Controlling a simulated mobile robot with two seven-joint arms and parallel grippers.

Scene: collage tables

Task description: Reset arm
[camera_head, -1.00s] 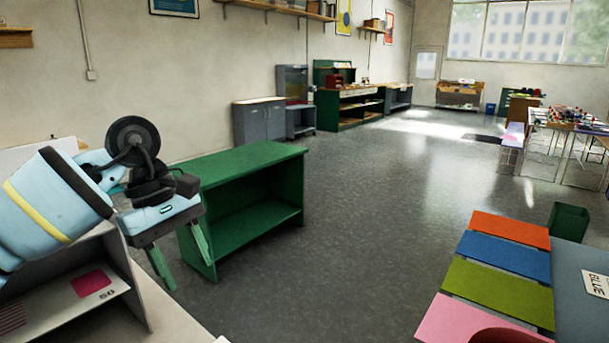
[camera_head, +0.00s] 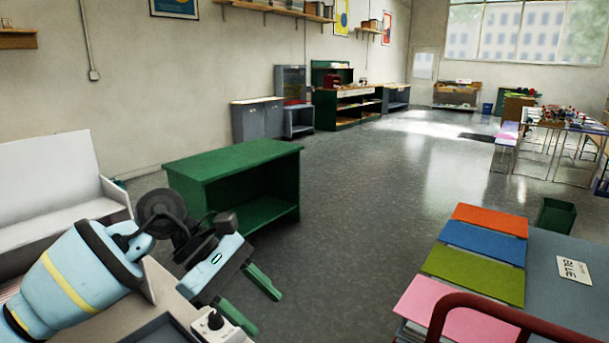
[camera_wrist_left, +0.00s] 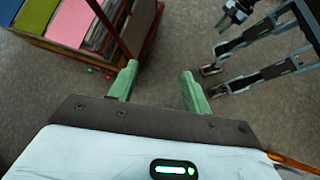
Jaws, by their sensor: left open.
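My left arm comes in from the lower left in the head view. Its gripper (camera_head: 262,312) points down and right with its two green fingers apart and nothing between them. It is over open floor, in front of the low green shelf unit and beside the pale work surface at the lower left. In the left wrist view the same fingers (camera_wrist_left: 160,82) are spread, with only grey floor between them.
A low green shelf unit (camera_head: 225,163) stands beyond the left arm. Colored panels (camera_head: 472,262) and a curved red rail (camera_head: 480,303) are at the lower right. A green bin (camera_head: 556,217) stands behind. Floor in the middle is clear. Dark jointed metal parts (camera_wrist_left: 262,75) show in the wrist view.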

